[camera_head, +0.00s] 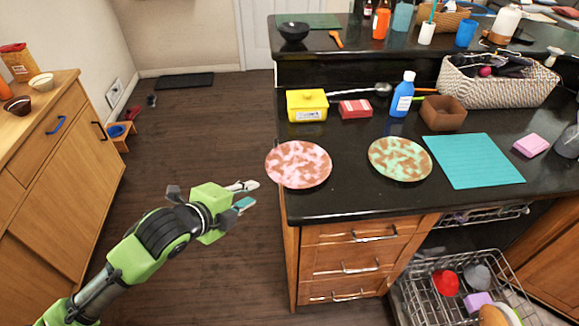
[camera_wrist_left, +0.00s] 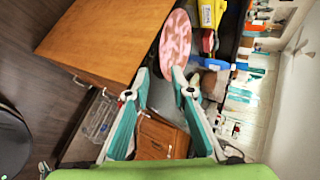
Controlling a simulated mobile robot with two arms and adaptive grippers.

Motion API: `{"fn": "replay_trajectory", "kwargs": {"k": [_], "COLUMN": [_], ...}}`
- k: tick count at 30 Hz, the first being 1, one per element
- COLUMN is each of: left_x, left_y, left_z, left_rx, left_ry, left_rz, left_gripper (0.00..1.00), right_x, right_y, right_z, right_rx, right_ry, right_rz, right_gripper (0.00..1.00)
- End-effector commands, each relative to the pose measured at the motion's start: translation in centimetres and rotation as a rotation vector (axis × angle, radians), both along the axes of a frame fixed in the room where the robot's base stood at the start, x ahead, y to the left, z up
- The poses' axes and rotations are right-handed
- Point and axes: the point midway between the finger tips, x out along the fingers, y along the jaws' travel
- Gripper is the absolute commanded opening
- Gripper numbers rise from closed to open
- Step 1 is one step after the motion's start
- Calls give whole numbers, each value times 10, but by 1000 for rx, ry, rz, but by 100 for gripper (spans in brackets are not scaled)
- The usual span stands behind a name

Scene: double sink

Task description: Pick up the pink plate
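The pink plate (camera_head: 299,164), mottled pink and brown, lies flat at the left end of the black counter, close to its edge. It also shows in the left wrist view (camera_wrist_left: 176,40), beyond the fingertips. My left gripper (camera_head: 247,195) is to the left of the plate and apart from it, over the floor beside the counter. Its two fingers are spread with nothing between them, as the left wrist view (camera_wrist_left: 160,82) also shows. My right gripper is in neither view.
A green and brown plate (camera_head: 400,159) lies to the right of the pink one. Behind are a yellow container (camera_head: 307,105), a red box (camera_head: 355,109), a blue bottle (camera_head: 402,95) and a brown bowl (camera_head: 444,113). The dishwasher rack (camera_head: 440,299) is out below.

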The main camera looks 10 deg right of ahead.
Motion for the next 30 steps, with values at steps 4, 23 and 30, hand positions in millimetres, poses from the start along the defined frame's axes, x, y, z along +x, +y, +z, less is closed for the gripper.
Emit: {"fn": "replay_trajectory", "kwargs": {"k": [4, 23, 30], "left_x": [6, 59, 75], "left_y": [-8, -44, -55], "left_z": [0, -42, -54], "left_rx": [7, 5, 4], "left_ry": [-9, -10, -7], "left_rz": [-14, -12, -11], "left_gripper": [22, 22, 22], "right_x": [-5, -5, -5], "right_y": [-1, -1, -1], "right_z": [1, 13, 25], "right_rx": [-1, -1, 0], "right_ry": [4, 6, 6], "right_rz": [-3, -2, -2], "right_gripper": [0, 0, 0]}}
